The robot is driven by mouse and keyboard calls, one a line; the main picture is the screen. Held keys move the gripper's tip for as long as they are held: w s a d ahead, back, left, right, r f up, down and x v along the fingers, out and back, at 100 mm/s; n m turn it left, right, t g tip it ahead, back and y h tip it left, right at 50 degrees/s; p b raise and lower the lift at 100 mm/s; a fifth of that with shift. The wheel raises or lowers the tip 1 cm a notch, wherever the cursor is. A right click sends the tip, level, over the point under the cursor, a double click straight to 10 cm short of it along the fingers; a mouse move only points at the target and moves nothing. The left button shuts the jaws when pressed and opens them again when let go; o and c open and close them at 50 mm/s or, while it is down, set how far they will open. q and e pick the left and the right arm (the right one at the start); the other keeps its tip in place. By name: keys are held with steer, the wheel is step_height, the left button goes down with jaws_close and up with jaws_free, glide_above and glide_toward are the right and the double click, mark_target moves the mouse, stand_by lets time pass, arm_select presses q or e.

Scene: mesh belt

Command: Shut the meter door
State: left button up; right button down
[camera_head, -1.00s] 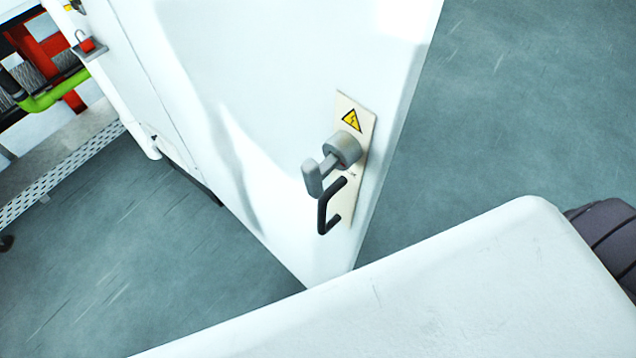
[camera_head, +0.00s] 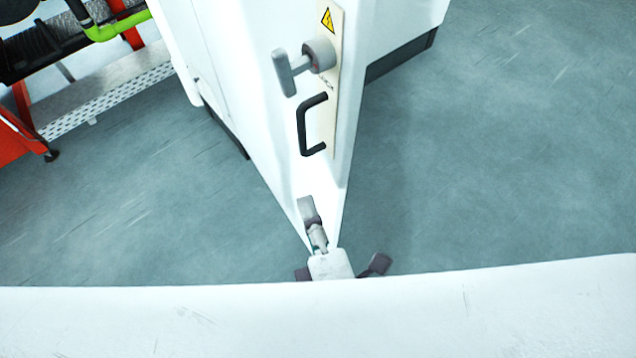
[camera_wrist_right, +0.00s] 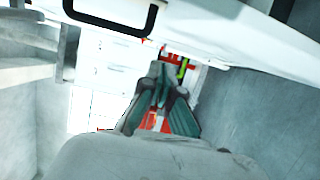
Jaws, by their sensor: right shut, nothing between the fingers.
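The white meter door (camera_head: 265,130) stands in the upper middle of the head view, its lower end reaching down toward me. A pale plate on it carries a yellow warning sign (camera_head: 327,20), a grey turning latch (camera_head: 303,65) and a black bar handle (camera_head: 313,125). My right gripper (camera_head: 306,205) is below the handle, in front of the door's lower part. It is shut and empty; whether it touches the door I cannot tell. In the right wrist view the shut fingers (camera_wrist_right: 160,88) point away below the black handle (camera_wrist_right: 112,20). My left gripper is not in view.
Grey floor (camera_head: 500,150) lies clear to the right. At the left are a red frame (camera_head: 18,135), a green pipe (camera_head: 112,30) and a perforated metal strip (camera_head: 110,98). A dark-based white cabinet part (camera_head: 400,55) shows behind the door.

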mark_target(313, 152)
steer(key=w+p, duration=0.6)
steer(key=w, duration=0.4)
steer(key=shift+w, duration=0.3)
steer(key=shift+w+d, duration=0.15)
steer(key=shift+d, duration=0.35)
steer(key=shift+a, duration=0.1)
